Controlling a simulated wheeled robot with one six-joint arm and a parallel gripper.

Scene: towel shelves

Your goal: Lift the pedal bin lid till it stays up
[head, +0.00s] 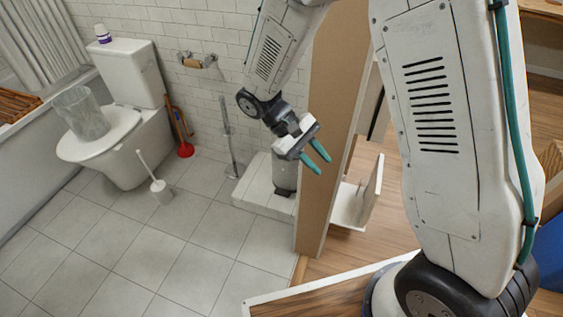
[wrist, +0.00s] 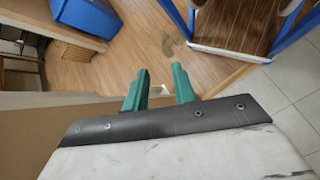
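My gripper (head: 322,163) is in the middle of the head view, with its two green fingers apart and nothing between them. In the wrist view my gripper (wrist: 160,72) also shows open and empty above wood floor. A grey cylinder with a dark base (head: 285,181), which looks like the pedal bin, stands on a low white tiled step. It shows just below and behind my gripper, which hides its top, so I cannot tell how its lid stands. No contact shows. The bin is not seen in the wrist view.
A tall brown panel (head: 328,130) stands close right of my gripper. A toilet (head: 135,140) bears a clear basket (head: 82,113). A toilet brush (head: 160,187), a red plunger (head: 185,150) and a grey stand (head: 232,168) are nearby. Tiled floor (head: 150,250) is clear in front.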

